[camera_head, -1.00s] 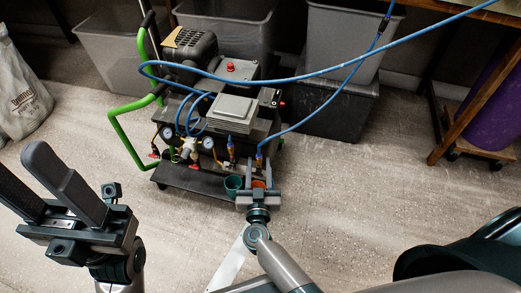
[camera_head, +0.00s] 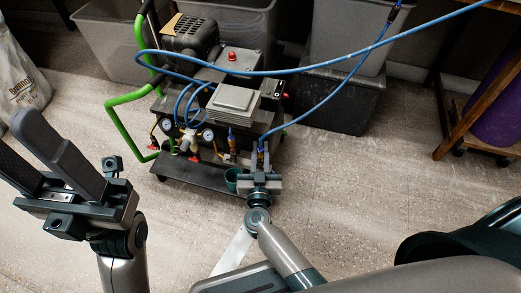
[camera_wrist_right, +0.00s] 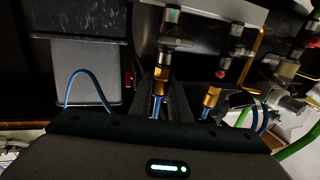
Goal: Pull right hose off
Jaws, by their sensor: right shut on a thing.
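The right blue hose (camera_head: 340,107) runs down from the upper right to the rightmost outlet at the front of the compressor (camera_head: 220,115). My right gripper (camera_head: 260,166) is at that outlet, shut on the hose's end. In the right wrist view, the blue hose end under a brass fitting (camera_wrist_right: 161,73) sits between the fingers (camera_wrist_right: 160,103), and the fitting still meets the metal outlet above. A second brass fitting (camera_wrist_right: 211,97) with a blue hose is beside it, outside the fingers. My left gripper (camera_head: 16,132) is open and empty, at the left, away from the compressor.
The green cart handle (camera_head: 120,112) rises at the left. Grey bins (camera_head: 340,50) stand behind.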

